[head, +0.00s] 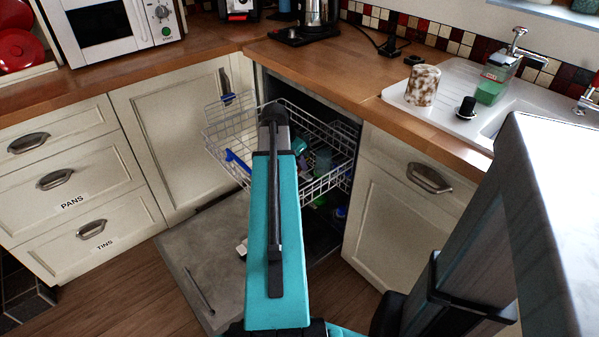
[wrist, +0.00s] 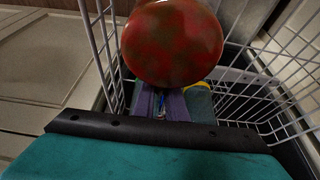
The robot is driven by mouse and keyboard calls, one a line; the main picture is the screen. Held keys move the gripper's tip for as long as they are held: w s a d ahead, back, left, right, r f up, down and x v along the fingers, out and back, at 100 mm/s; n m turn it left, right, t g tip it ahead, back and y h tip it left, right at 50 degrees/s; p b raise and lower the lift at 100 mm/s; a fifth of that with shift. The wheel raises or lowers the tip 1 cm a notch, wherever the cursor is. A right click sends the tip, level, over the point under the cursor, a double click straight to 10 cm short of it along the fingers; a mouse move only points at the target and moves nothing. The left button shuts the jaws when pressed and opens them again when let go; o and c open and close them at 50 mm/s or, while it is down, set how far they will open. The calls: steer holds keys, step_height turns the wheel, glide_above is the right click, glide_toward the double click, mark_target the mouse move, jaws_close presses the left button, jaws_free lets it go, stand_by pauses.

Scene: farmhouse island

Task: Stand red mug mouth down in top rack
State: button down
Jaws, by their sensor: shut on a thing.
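A round, glossy red surface with dark green mottling, the red mug (wrist: 172,42), fills the upper middle of the wrist view. Its smooth closed side faces the camera; its mouth and handle do not show. My gripper (wrist: 172,92) is shut on it, and the mug hides most of the fingertips. The white wire top rack (head: 335,178) is pulled out of the dishwasher in the head view, and its wires also show around the mug in the wrist view (wrist: 262,105). My arm hides the mug and gripper in the head view. Whether the mug touches the rack I cannot tell.
The dishwasher door (head: 205,262) lies open low over the floor. Several items sit in the racks, including a teal item (head: 299,146). A brown-and-white mug (head: 423,85) and a green soap bottle (head: 493,80) stand by the sink. Worktops border the rack behind.

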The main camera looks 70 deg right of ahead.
mark_target(300, 170)
steer(key=shift+f, duration=0.25)
steer(key=shift+f, duration=1.85)
steer(key=shift+f, duration=0.15)
steer(key=c, duration=1.8)
jaws_free()
steer(key=shift+p+v, duration=0.35)
steer(key=shift+v, duration=5.75)
